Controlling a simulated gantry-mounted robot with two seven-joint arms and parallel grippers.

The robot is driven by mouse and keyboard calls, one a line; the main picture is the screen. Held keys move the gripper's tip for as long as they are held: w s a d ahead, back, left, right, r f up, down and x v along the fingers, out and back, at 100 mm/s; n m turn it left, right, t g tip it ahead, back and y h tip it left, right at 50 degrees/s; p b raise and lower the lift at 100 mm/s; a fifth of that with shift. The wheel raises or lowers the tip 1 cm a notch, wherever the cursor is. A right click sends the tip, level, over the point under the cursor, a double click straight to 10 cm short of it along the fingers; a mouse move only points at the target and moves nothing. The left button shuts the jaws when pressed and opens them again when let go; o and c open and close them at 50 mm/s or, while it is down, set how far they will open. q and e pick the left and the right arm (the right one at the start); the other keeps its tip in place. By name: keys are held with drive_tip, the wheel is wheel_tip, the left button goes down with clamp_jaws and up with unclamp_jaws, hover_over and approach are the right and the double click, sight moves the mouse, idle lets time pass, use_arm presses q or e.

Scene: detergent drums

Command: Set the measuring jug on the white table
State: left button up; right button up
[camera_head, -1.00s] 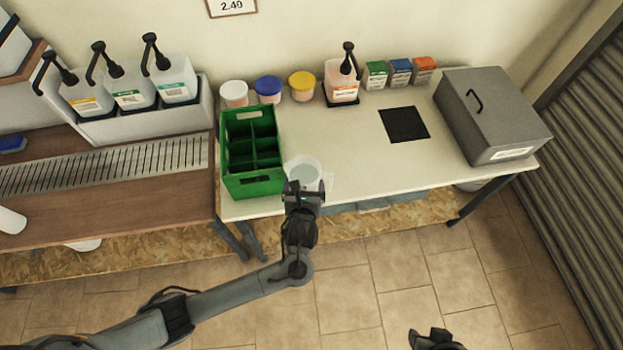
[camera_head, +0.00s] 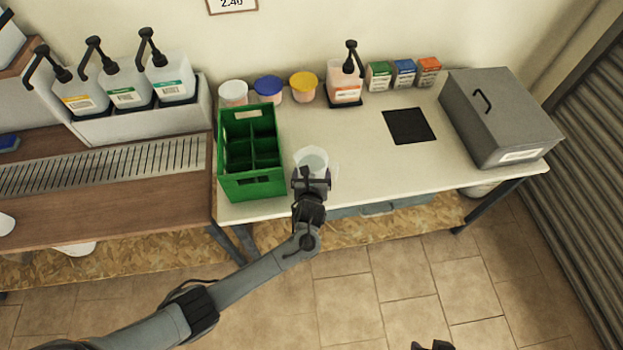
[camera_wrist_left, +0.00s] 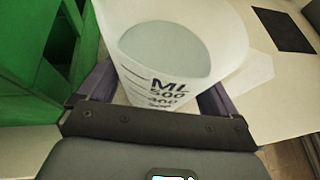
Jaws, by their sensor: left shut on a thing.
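The measuring jug (camera_head: 312,158) is a translucent, pale cup with dark volume marks, seen from above at the front of the white table (camera_head: 360,165). It stands just right of the green crate. My left gripper (camera_head: 311,180) is shut on the jug from the front side. In the left wrist view the jug (camera_wrist_left: 180,50) sits between the two fingers (camera_wrist_left: 158,102), its marks facing the camera. Its base is hidden, so I cannot tell whether it touches the tabletop. A dark tip of my right gripper (camera_head: 433,345) shows at the bottom edge, mostly cut off.
The green divided crate (camera_head: 252,186) is close on the jug's left. Tubs, a pump bottle (camera_head: 345,88) and small boxes line the back. A black mat (camera_head: 409,125) and grey lidded box (camera_head: 500,115) lie to the right. The table's middle is bare.

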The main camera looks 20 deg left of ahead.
use_arm(q)
drive_tip(key=shift+f, duration=0.8)
drive_tip(key=shift+f, duration=0.1)
drive_tip(key=o, duration=1.2)
drive_tip(key=shift+f, duration=0.1)
